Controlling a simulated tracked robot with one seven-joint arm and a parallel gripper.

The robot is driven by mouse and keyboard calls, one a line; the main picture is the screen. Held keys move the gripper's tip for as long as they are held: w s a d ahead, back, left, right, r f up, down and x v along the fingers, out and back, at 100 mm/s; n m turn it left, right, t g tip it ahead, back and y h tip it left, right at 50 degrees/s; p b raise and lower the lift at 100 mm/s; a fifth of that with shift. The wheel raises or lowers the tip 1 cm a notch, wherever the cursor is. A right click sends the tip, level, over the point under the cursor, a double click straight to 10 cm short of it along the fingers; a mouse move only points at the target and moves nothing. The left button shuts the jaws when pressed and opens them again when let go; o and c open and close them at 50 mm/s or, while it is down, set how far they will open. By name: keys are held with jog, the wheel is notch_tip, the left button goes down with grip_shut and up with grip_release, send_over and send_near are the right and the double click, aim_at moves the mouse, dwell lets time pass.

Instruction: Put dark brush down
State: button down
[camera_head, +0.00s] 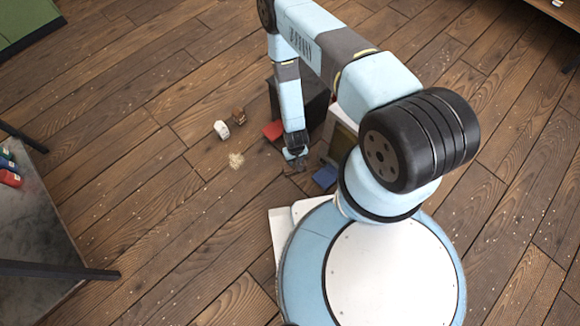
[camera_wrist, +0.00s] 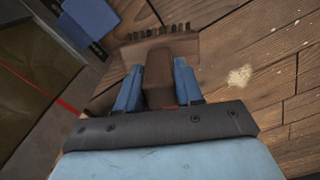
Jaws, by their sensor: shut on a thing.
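My gripper (camera_head: 295,155) points down at the end of the arm, beside my base. In the wrist view its two blue fingers (camera_wrist: 158,85) are shut on the dark brown brush (camera_wrist: 165,48). The fingers clasp the handle block from both sides. The brush's wide head lies beyond the fingertips, with a row of dark bristles along its far edge. The wooden floor shows behind it. I cannot tell whether the brush touches the floor. In the head view the brush is too small and dark to make out clearly.
Pale crumbs (camera_head: 236,160) lie on the floor left of my gripper. A small white item (camera_head: 222,129) and a brown one (camera_head: 239,116) stand beyond them. A red piece (camera_head: 273,131), a dark box (camera_head: 315,100) and a blue piece (camera_head: 325,177) are close by.

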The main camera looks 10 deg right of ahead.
jog(key=s+f, duration=0.3)
jog(key=s, duration=0.1)
jog(key=w+f, duration=1.3)
jog(key=w, duration=0.1)
jog(key=shift+a, duration=0.25)
jog(key=shift+f, duration=0.1)
jog(key=c, duration=0.7)
grip_release()
notch_tip(320, 180, up, 12)
jog(key=shift+r, duration=0.1)
